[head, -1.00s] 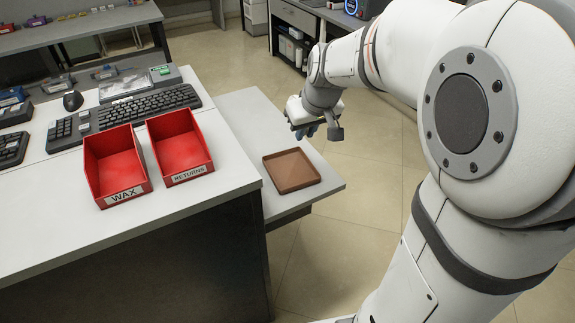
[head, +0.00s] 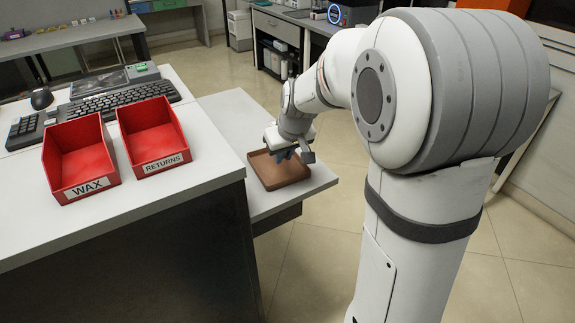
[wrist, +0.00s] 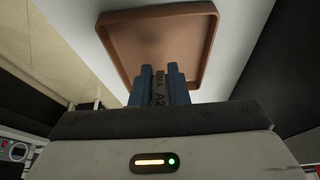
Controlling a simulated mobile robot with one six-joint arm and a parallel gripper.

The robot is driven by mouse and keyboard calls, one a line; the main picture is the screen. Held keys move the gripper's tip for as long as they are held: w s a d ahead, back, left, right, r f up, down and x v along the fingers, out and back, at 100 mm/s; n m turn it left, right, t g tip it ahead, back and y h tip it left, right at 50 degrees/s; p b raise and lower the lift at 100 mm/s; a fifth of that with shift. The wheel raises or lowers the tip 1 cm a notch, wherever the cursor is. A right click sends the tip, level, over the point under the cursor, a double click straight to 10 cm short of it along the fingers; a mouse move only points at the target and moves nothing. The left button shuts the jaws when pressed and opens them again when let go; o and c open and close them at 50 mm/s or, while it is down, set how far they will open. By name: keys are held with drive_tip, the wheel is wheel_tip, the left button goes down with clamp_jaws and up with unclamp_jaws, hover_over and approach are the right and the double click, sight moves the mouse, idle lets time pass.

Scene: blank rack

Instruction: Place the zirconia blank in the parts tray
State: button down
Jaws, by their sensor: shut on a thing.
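The parts tray is a shallow brown square tray (head: 287,183) on the lower pale shelf right of the bench. My gripper (head: 284,156) is over the tray's far part in the head view. In the wrist view, my gripper's blue fingers (wrist: 159,72) are shut on the zirconia blank (wrist: 159,88), seen edge-on as a thin dark strip with partly readable lettering that includes "A2". The tray (wrist: 208,45) lies beyond the fingertips, its floor looking empty where it shows. The blank is hidden in the head view, and its height above the tray is hard to judge.
Two red bins, WAX (head: 82,163) and RETURNS (head: 155,138), stand on the higher bench left of the tray. A keyboard (head: 120,101) lies behind them. The bench's right edge rises beside the shelf. Bare shelf shows behind the tray.

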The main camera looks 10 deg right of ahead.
sight(282, 173)
drive_tip(key=shift+f, duration=1.7)
drive_tip(key=shift+f+b, duration=0.2)
drive_tip(key=shift+b, duration=0.15)
drive_tip(key=c, duration=1.4)
unclamp_jaws()
drive_tip(key=shift+r, duration=0.15)
